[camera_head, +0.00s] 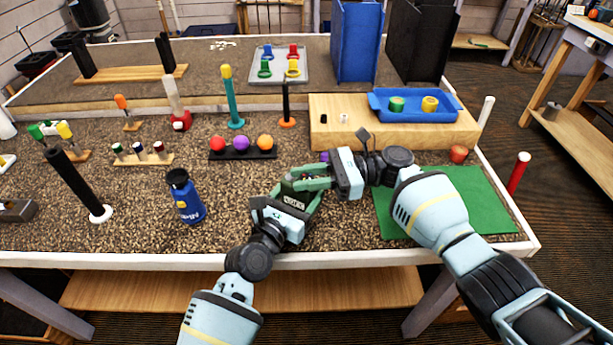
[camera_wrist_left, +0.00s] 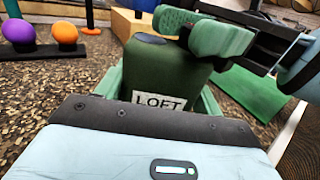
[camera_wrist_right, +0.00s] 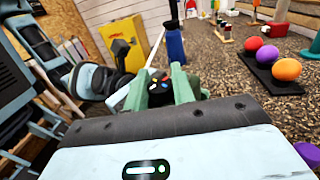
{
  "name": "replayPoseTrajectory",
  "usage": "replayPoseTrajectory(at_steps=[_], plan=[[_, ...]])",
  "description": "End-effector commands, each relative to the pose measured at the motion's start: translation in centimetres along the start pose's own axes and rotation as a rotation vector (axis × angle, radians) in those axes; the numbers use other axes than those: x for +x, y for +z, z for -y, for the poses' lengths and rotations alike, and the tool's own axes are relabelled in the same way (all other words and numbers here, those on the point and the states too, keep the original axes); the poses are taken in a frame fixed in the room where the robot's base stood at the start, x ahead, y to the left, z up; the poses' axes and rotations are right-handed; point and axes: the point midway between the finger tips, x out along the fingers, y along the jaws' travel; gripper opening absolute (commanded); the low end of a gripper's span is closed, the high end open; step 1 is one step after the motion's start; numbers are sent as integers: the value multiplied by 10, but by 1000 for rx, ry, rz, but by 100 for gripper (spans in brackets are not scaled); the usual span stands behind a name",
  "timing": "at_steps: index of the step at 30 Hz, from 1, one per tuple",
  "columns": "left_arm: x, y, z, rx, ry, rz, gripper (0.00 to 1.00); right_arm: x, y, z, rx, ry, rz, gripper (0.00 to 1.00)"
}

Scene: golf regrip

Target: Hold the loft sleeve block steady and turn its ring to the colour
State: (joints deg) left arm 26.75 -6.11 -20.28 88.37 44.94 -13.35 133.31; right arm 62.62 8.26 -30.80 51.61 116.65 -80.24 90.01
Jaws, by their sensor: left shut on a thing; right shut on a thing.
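The loft sleeve block is dark green with a white LOFT label and stands near the bench's front edge, mostly covered by my grippers in the head view. The block (camera_wrist_left: 165,68) shows best in the left wrist view. My left gripper (camera_head: 295,190) is shut on its sides. My right gripper (camera_head: 308,183) comes from the right and is shut at the top of the block. In the right wrist view the dark ring (camera_wrist_right: 160,88) with small coloured marks sits between the right fingers. Which mark is lined up cannot be told.
A blue bottle (camera_head: 186,196) stands left of the grippers. A black rack (camera_head: 242,154) with red, purple and orange balls is behind them. A wooden box (camera_head: 390,136) carries a blue tray (camera_head: 415,117). A green mat (camera_head: 475,205) lies under my right arm.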

Motion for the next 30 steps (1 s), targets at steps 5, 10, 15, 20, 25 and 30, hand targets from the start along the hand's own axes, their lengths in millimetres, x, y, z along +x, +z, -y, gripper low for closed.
replayPoseTrajectory(at_steps=[5,10,15,20,25,30], plan=[[0,0,2,0,-4,-1,40,-2,-1,4,0,59,-5,2],[0,0,3,0,-5,0,40,-3,-2,5,-1,109,-9,2],[0,0,3,0,-5,0,40,-4,-2,5,-1,148,-10,2],[0,0,3,0,-6,0,40,-3,-2,3,2,174,-7,2],[0,0,3,0,-6,0,40,-3,-2,2,3,188,-5,2],[0,0,3,-1,-6,0,40,-3,-3,1,5,192,-4,2]])
